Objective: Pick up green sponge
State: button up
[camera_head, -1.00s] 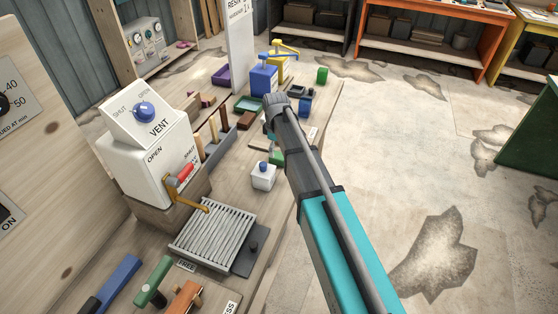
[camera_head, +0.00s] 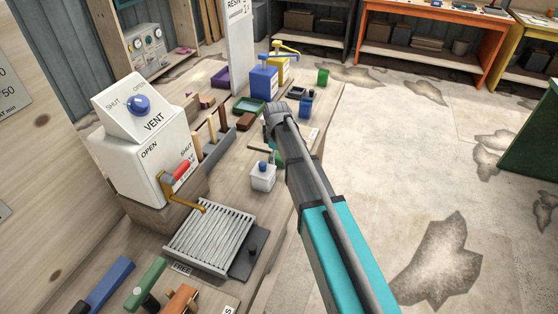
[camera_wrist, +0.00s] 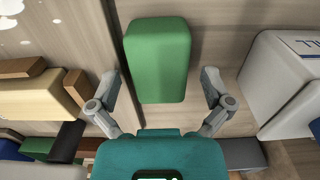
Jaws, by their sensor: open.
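The green sponge (camera_wrist: 157,58) is a rounded green block lying on the wooden bench top in the wrist view. My gripper (camera_wrist: 162,84) is open, with one finger on each side of the sponge's near half. Gaps show between both fingers and the sponge, so neither seems to touch it. In the head view my own arm hides most of my gripper, and the sponge cannot be made out clearly there.
A white box with lettering (camera_wrist: 288,83) stands right of the sponge; tan and brown blocks (camera_wrist: 45,95) lie left. In the head view, a white jar with a blue knob (camera_head: 263,177), a slatted grate (camera_head: 212,236) and the VENT box (camera_head: 142,150) stand on the bench.

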jog(key=c, duration=1)
jog(key=shift+r, duration=0.2)
jog(key=shift+r+p, duration=0.75)
jog(key=shift+p, duration=0.2)
jog(key=s+d+r+p, duration=0.2)
jog(key=s+r+p, duration=0.9)
jog(key=s, duration=0.3)
jog(key=shift+d, duration=0.15)
jog(key=shift+w, duration=0.1)
